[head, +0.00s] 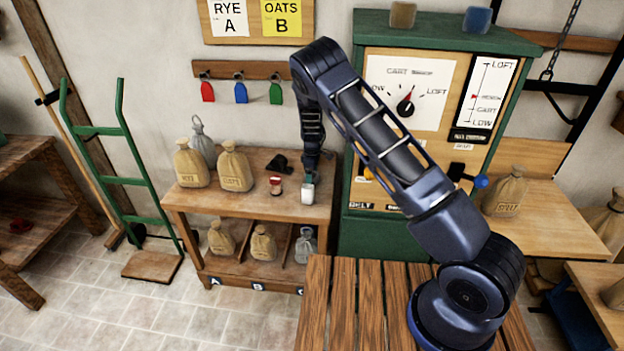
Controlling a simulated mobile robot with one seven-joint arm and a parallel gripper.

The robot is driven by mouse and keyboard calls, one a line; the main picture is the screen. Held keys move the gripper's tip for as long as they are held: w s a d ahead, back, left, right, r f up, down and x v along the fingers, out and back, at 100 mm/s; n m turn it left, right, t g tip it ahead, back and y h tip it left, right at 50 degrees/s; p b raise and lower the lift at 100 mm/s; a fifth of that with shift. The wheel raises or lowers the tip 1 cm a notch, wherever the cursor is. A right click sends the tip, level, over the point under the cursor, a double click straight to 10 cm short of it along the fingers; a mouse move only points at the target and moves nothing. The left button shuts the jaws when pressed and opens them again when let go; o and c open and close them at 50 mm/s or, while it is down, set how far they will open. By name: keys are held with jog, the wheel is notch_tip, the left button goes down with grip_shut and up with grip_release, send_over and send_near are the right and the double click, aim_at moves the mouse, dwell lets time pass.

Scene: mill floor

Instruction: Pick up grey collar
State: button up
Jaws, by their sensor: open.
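My gripper (309,180) points down over the right end of the wooden bench (240,205). It is open, but its fingers are small and hard to make out. A small pale grey piece (308,193) shows right at the fingertips. It looks like the grey collar, but its shape is partly hidden by the gripper. I cannot tell whether the fingers touch it or stand around it.
A small red and white item (276,186) and a black object (279,163) lie left of my gripper. Tan sacks (235,168) and a grey sack (203,142) stand further left. The green cabinet (372,236) rises close on the right.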

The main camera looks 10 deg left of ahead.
jog(key=shift+f, duration=0.2)
jog(key=c, duration=1.2)
jog(key=shift+r, duration=0.15)
